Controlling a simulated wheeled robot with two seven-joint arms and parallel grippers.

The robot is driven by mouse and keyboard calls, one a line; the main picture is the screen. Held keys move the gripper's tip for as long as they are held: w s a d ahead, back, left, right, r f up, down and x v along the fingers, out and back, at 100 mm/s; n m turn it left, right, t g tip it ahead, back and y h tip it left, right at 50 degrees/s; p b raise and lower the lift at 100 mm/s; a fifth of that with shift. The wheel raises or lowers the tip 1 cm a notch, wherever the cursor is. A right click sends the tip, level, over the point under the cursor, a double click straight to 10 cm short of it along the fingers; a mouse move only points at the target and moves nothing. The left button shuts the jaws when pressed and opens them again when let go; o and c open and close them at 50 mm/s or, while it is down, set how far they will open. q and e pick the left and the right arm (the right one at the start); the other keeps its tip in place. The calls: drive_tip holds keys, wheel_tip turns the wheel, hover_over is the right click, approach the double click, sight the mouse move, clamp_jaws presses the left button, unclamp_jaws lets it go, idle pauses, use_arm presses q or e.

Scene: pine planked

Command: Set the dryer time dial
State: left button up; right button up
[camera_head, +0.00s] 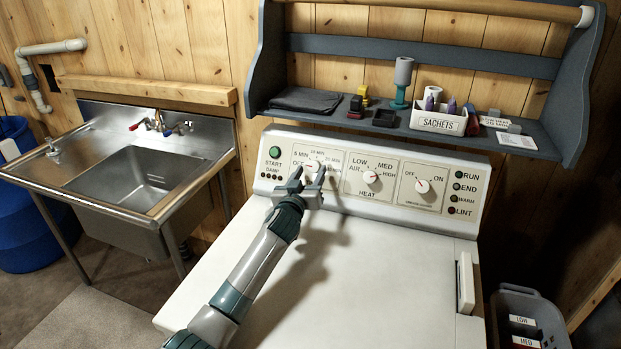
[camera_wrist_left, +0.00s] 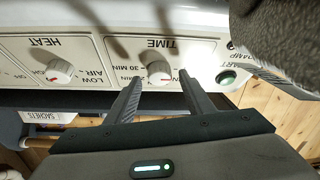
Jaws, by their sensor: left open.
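The dryer's time dial (camera_head: 312,165) is a small round pale knob on the white control panel, between the START button and the heat dial. Its printed marks include OFF, 5 MIN and 30 MIN. My left gripper (camera_head: 308,177) is open at the panel, its fingers partly covering the dial's markings. In the left wrist view, which shows the panel upside down, the time dial (camera_wrist_left: 159,68) appears between the two spread fingertips of the left gripper (camera_wrist_left: 160,78). Contact cannot be told; a gap shows on both sides. My right gripper is not in view.
The heat dial (camera_head: 370,177) and OFF/ON dial (camera_head: 422,186) sit to the right; the green START button (camera_head: 275,152) is close left. A blue-grey shelf (camera_head: 460,145) with small items overhangs the panel. The dryer top (camera_head: 390,270) is clear apart from my arm.

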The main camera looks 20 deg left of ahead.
use_arm(q)
drive_tip(key=shift+w, duration=0.35)
drive_tip(key=c, duration=1)
drive_tip(key=shift+c, duration=0.2)
